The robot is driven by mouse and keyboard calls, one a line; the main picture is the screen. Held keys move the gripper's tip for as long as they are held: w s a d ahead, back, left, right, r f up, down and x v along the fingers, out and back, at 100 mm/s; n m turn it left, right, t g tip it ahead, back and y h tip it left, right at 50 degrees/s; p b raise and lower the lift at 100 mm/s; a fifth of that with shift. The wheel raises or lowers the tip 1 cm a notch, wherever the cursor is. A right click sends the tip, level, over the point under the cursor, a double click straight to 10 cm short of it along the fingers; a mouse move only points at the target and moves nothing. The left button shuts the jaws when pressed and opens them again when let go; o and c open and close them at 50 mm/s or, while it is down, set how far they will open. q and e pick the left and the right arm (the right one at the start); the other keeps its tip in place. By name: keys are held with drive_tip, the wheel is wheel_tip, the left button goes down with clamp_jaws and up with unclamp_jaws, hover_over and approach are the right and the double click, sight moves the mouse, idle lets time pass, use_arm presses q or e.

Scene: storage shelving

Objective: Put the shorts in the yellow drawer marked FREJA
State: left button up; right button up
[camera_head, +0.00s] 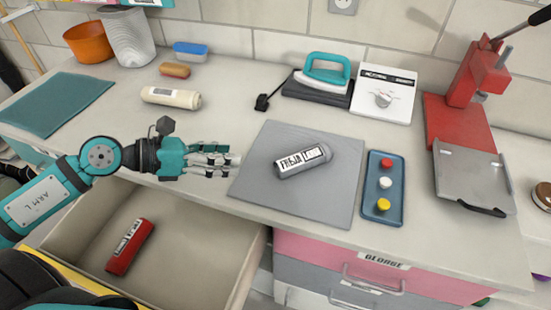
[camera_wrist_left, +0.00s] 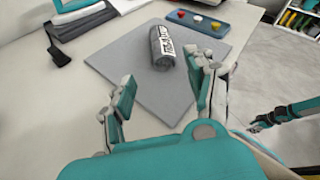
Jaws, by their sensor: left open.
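A grey rolled garment with a white label reading FREJA (camera_head: 326,158), which I take to be the shorts, lies on a grey mat (camera_head: 265,190) on the counter. My left gripper (camera_head: 232,160) is open and empty, just left of the roll and apart from it. In the left wrist view the grey roll (camera_wrist_left: 166,62) lies beyond my open left fingers (camera_wrist_left: 165,85). The drawer with a yellow front edge (camera_head: 62,267) stands open below, and its marking is hidden. My right gripper (camera_wrist_left: 258,124) shows small in the left wrist view, its fingers unclear.
A red roll (camera_head: 130,246) lies in the open drawer. A blue tray (camera_head: 385,190) with coloured knobs is right of the mat. An iron (camera_head: 323,75), a scale (camera_head: 384,95) and a red press (camera_head: 460,115) stand behind. A pink drawer marked GEORGE (camera_head: 400,275) is shut.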

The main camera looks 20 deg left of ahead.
sight(283, 158)
use_arm(q)
drive_tip(key=shift+w+d, duration=0.2)
drive_tip(key=shift+d, duration=0.05)
drive_tip(key=p+x, duration=0.1)
drive_tip(key=x, duration=0.3)
drive_tip(key=shift+w+d, duration=0.15)
drive_tip(key=p+x, duration=0.2)
drive_tip(key=x, duration=0.4)
drive_tip(key=shift+w+d+f, duration=0.2)
drive_tip(key=shift+f, duration=0.05)
drive_tip(key=x, duration=0.2)
drive_tip(key=p+x, duration=0.1)
drive_tip(key=x, duration=0.1)
drive_tip(key=shift+w+d+f, duration=0.1)
drive_tip(key=shift+d+f, duration=0.05)
drive_tip(key=shift+f, duration=0.3)
drive_tip(key=shift+w+d+f, duration=0.25)
drive_tip(key=shift+d+f, duration=0.05)
drive_tip(key=shift+d, duration=0.05)
drive_tip(key=c, duration=1)
drive_tip(key=shift+c, duration=0.2)
use_arm(e)
drive_tip(key=r, duration=0.2)
drive_tip(key=s+r, duration=0.1)
drive_tip(key=r, duration=0.1)
drive_tip(key=shift+r, duration=0.1)
use_arm(q)
drive_tip(key=shift+r, duration=0.15)
use_arm(e)
drive_tip(key=shift+s, duration=0.1)
